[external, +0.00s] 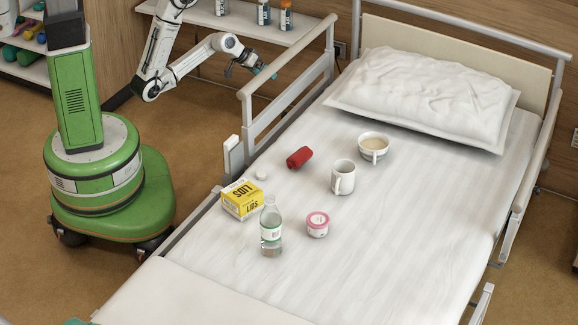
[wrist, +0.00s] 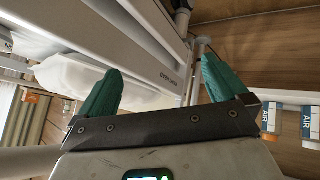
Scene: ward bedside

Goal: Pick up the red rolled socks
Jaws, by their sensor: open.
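The red rolled socks (external: 299,158) lie on the white bed sheet, toward the bed's left side. My gripper (external: 262,74) is up at the left bed rail near the pillow end, well apart from the socks. In the wrist view my gripper (wrist: 158,88) shows two green fingers spread wide with nothing between them. The socks do not show in the wrist view.
Near the socks are a white mug (external: 343,178), a bowl (external: 373,147), a yellow box (external: 242,199), a clear bottle (external: 271,228) and a pink-lidded jar (external: 317,224). A raised bed rail (external: 285,85) stands between my base and the upper bed. The lower bed is clear.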

